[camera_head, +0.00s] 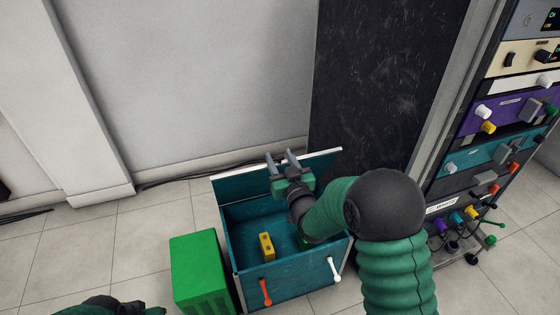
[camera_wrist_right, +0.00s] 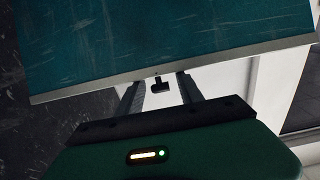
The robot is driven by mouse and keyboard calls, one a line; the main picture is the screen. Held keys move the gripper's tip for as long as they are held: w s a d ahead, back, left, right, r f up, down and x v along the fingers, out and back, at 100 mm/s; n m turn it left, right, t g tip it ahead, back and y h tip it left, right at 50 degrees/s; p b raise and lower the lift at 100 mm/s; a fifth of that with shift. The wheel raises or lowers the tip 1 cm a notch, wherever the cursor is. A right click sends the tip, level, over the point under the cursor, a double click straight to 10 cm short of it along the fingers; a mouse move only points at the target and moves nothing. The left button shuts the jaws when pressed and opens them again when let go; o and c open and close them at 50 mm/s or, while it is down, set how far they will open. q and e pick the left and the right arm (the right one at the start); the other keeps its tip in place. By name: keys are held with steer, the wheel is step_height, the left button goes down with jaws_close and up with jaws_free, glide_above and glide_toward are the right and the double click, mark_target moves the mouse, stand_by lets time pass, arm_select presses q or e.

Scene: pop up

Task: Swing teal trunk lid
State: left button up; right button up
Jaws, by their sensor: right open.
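The teal trunk (camera_head: 295,279) stands open on the floor in the head view. Its lid (camera_head: 238,185) is raised at the back, with a pale rim. My right gripper (camera_head: 280,158) is open in front of the raised lid, its fingertips near the top edge. In the right wrist view the lid (camera_wrist_right: 160,40) fills the top, and its pale rim crosses by the open fingers (camera_wrist_right: 158,92). A small black piece (camera_wrist_right: 160,84) shows between them; contact is unclear. Part of my left arm shows at the bottom left; its jaws are not readable.
A yellow block (camera_head: 266,246) lies inside the trunk. Orange (camera_head: 265,291) and white (camera_head: 333,268) handles are on its front. A green box (camera_head: 201,270) stands on its left. A black panel (camera_head: 380,80) and an equipment rack (camera_head: 505,120) stand behind and right.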

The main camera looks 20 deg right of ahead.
jaws_close()
stand_by(1.4)
